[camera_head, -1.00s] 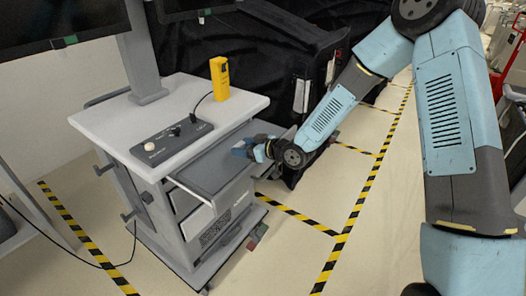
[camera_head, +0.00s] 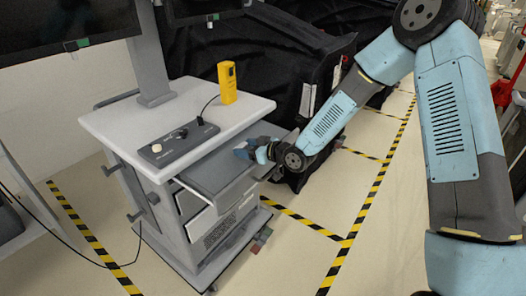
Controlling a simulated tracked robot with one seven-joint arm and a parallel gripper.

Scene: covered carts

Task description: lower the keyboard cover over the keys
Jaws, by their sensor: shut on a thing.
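A grey cart (camera_head: 160,118) stands left of centre with a light top. A flat grey keyboard tray with its cover (camera_head: 213,181) sticks out from under the top at the front. My gripper (camera_head: 243,152) is at the far right part of this tray, at its cover, and is shut on it. The fingertips are small and partly hidden by the wrist. I cannot make out the keys, nor how far the cover is tilted.
A control box (camera_head: 178,145) with knobs and a yellow handheld device (camera_head: 227,84) stand on the cart top. Monitors (camera_head: 65,25) hang above. Black-draped carts (camera_head: 265,70) stand behind. Open floor (camera_head: 310,215) with striped tape lies to the right.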

